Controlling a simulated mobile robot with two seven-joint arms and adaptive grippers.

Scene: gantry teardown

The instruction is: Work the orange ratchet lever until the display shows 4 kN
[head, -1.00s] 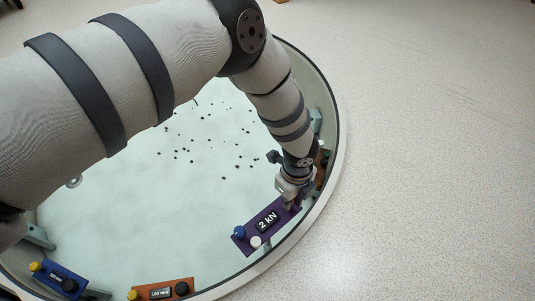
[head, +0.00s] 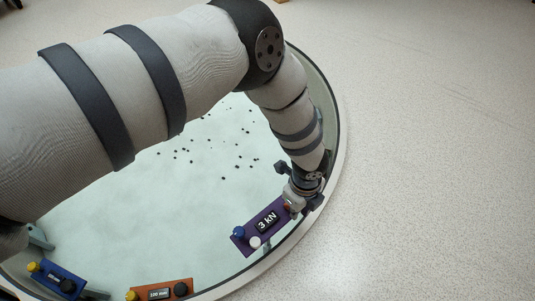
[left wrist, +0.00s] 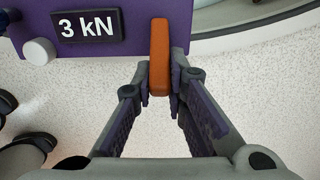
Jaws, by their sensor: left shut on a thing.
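The orange ratchet lever (left wrist: 160,58) stands at the right end of the purple panel (left wrist: 140,40) in the left wrist view. My left gripper (left wrist: 160,88) is shut on the lever, one finger on each side of it. The display (left wrist: 86,26) on the purple panel reads 3 kN. In the head view my left gripper (head: 297,200) is at the right end of the purple panel (head: 245,243) and mostly hides the lever. The display (head: 267,222) also reads 3 kN there. My right gripper is not in view.
A blue knob (head: 238,232) and a white knob (head: 255,242) are on the purple panel's left end. An orange panel (head: 162,288) and a blue panel (head: 57,279) sit along the same round rim (head: 336,150). Speckled floor (head: 440,150) lies open to the right.

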